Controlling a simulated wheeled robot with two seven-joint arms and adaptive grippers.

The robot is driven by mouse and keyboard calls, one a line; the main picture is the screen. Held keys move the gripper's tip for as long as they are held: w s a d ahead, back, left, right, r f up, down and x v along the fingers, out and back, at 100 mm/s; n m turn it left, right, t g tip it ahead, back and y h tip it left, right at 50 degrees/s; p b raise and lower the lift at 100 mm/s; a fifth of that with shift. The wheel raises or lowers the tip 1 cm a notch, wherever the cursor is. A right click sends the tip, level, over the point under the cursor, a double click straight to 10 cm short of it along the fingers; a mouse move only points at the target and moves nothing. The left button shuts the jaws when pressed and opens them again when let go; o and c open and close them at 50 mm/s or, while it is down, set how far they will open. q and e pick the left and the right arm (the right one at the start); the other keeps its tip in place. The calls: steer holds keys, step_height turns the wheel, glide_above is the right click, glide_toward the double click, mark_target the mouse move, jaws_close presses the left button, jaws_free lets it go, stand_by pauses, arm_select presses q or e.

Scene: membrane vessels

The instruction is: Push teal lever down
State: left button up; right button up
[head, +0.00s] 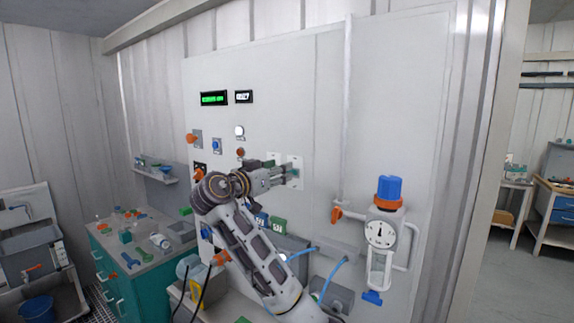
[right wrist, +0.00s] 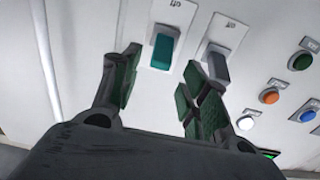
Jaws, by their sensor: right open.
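The teal lever (right wrist: 162,47) sits on a white plate on the wall panel, in the upper middle of the right wrist view. A grey lever (right wrist: 216,66) on a similar plate is close to the right-hand finger in the wrist view. My left gripper is not in view.
Green, orange and blue buttons (right wrist: 308,114) line the panel beside the levers. A green display (head: 213,98) is higher up. A gauge unit with a blue cap (head: 389,188) stands out to the right. A teal-fronted bench (head: 128,285) with loose items is at left.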

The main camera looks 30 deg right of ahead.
steer(key=shift+p+x, duration=0.7)
steer(key=shift+x, duration=1.75)
steer(key=shift+c, duration=0.2)
jaws_close()
